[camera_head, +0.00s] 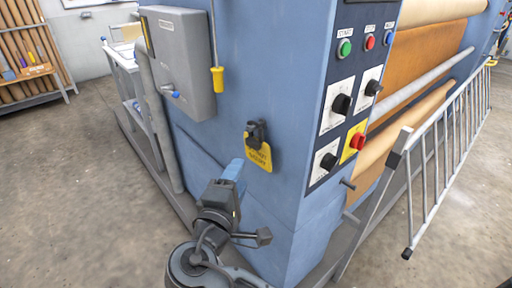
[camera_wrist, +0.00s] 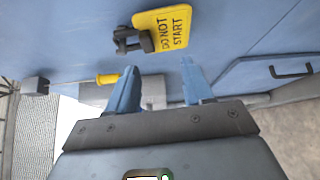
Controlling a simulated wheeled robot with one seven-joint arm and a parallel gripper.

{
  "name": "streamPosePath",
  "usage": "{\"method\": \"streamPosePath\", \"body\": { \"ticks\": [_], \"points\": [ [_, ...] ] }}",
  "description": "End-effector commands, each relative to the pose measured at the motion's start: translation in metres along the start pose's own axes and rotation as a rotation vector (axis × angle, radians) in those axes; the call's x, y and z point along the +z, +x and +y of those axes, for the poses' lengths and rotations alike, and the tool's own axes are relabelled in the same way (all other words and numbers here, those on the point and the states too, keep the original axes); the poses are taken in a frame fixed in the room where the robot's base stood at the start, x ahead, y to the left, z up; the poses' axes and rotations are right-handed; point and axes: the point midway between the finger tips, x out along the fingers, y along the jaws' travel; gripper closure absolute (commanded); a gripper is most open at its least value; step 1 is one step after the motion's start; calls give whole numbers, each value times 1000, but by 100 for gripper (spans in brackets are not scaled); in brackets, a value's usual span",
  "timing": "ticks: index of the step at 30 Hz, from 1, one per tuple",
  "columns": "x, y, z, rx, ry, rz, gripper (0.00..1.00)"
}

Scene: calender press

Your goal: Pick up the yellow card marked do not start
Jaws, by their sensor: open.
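The yellow card (camera_head: 259,158) hangs on the blue side face of the press, below a black clip or holder (camera_head: 256,131). In the wrist view the card (camera_wrist: 175,29) shows the words DO NOT START, and the black holder (camera_wrist: 132,39) overlaps its left edge. My gripper (camera_wrist: 158,74) is open and empty, its two blue fingers apart. The card is beyond the fingertips and not between them. In the head view my gripper (camera_head: 236,169) is just left of and below the card; its fingers look merged there.
A grey box (camera_head: 178,62) stands out from the press, with a yellow-ended pendant (camera_head: 218,80) hanging beside it. A control panel (camera_head: 345,110) with buttons and knobs is on the right. A metal guard frame (camera_head: 440,150) leans out at the right.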

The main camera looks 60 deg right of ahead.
Motion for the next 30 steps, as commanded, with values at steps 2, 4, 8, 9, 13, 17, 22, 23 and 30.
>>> {"method": "streamPosePath", "body": {
  "ticks": [2,4,8,9,13,17,22,23,30],
  "points": [
    [-2,-1,11,18,6,-45,49],
    [-2,0,17,27,7,-70,49],
    [0,10,20,30,7,-84,49],
    [1,14,20,30,7,-84,49],
    [2,27,20,29,8,-81,49],
    [4,43,21,29,6,-82,49],
    [6,66,21,29,8,-80,49],
    [6,69,21,29,8,-80,49],
    [6,76,20,29,9,-77,49]
  ]
}}
